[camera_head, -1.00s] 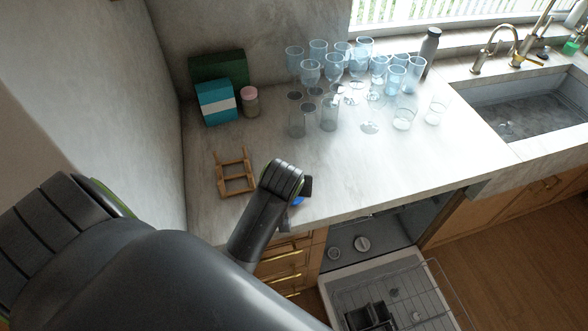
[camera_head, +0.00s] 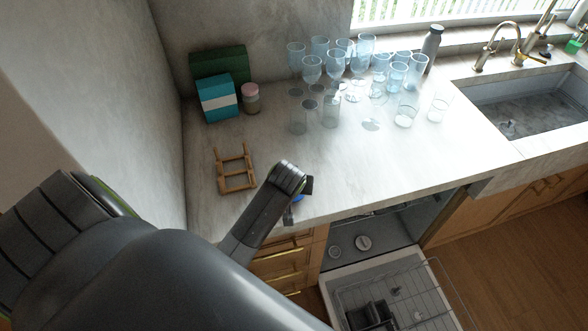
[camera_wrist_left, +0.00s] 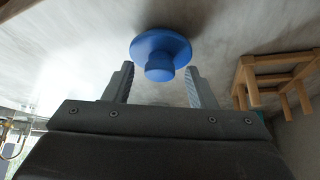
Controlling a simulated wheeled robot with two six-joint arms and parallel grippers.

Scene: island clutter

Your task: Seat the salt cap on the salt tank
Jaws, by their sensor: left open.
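The blue salt cap (camera_wrist_left: 162,52), a round disc with a knob, lies on the marble counter in the left wrist view. In the head view only a blue sliver of it (camera_head: 298,198) shows beside my gripper near the counter's front edge. My left gripper (camera_wrist_left: 159,70) is open, its fingers on either side of the knob with gaps on both sides. Two round fittings show in the open dishwasher's floor, a pale one (camera_head: 363,243) and a smaller one (camera_head: 335,252); I cannot tell which is the salt tank. My right gripper is out of view.
A wooden rack (camera_head: 236,170) stands left of the gripper. Boxes (camera_head: 217,100), a jar (camera_head: 251,102) and many glasses (camera_head: 333,110) stand behind. The dishwasher door (camera_head: 380,285) is down with a wire rack (camera_head: 400,300) over it. The counter right of the gripper is clear.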

